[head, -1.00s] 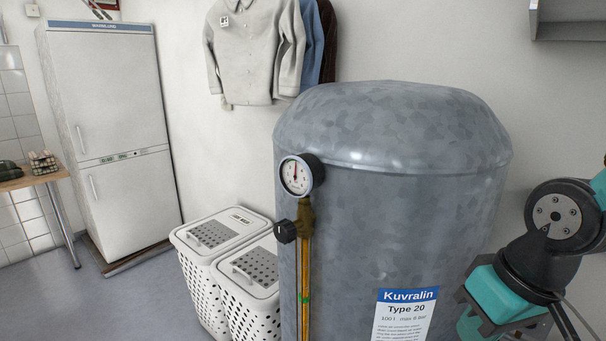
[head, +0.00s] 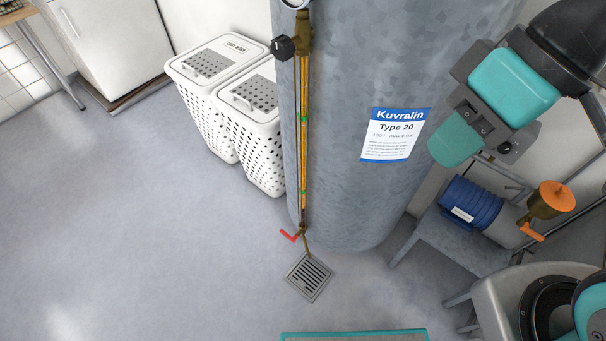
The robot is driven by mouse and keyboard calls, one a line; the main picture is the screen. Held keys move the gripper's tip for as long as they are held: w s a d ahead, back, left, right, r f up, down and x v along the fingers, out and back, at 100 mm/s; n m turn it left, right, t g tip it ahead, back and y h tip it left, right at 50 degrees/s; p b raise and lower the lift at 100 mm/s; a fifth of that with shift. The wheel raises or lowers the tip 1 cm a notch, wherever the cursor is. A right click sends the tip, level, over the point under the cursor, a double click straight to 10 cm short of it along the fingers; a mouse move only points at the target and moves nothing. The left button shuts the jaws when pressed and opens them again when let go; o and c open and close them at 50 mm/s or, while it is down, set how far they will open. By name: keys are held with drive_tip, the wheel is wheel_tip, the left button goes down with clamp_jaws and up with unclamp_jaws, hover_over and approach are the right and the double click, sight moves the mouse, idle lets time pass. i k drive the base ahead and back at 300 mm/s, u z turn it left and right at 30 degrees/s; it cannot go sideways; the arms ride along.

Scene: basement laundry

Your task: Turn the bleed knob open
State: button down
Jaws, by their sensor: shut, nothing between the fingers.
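The black bleed knob (head: 283,47) sits on the left side of a brass fitting (head: 303,36) at the top of the sight tube. A small pale mark shows on the knob, but its exact angle is too small to tell. The knob is on the front left of the grey galvanized tank (head: 350,200). My gripper (head: 452,150), at the end of the teal and dark arm, is to the right of the tank label, well apart from the knob. It is shut and empty; its fingertips are hard to make out.
A red lever (head: 289,236) is at the tube's foot, above a floor drain (head: 309,277). White laundry baskets (head: 259,123) stand left of the tank. A blue machine (head: 473,205) with orange parts sits on a grey stand at right. Floor at left is clear.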

sight(283, 48)
drive_tip(key=z, duration=1.35)
drive_tip(key=k, duration=1.5)
drive_tip(key=u, duration=1.25)
drive_tip(key=i, duration=0.25)
drive_tip(key=z, duration=0.05)
